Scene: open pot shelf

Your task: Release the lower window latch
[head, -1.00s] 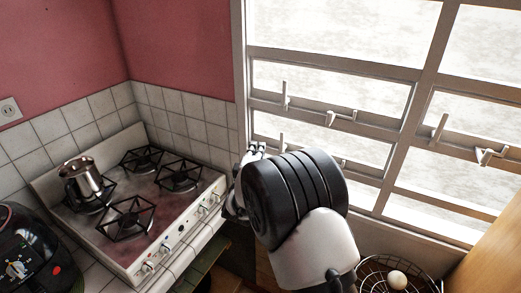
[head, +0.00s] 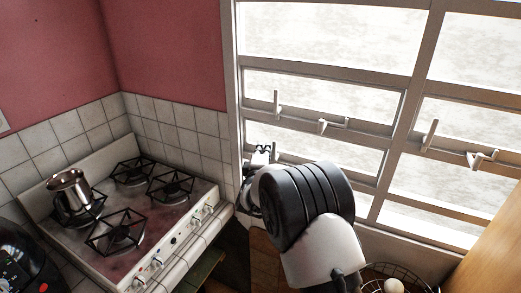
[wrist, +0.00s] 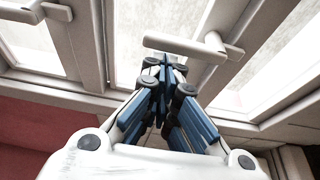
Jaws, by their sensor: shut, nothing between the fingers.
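My gripper (head: 262,152) is at the lower left of the window in the head view, largely hidden behind my arm. In the wrist view my gripper (wrist: 165,68) has its blue-and-black fingers shut and empty. A white window latch (wrist: 183,46) lies across the view just beyond and right of the fingertips; contact cannot be told. Its bar points left from a pivot on the frame. In the head view, a piece of a lower latch (head: 273,151) shows beside the gripper. Above it are an upright latch handle (head: 277,103) and a bent latch (head: 328,125).
Another latch (wrist: 38,12) shows at upper left in the wrist view. The window frame (head: 398,125) has more latches at right. A stove (head: 150,225) with a metal pot (head: 70,193) stands left. A wire basket (head: 372,285) is below the window.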

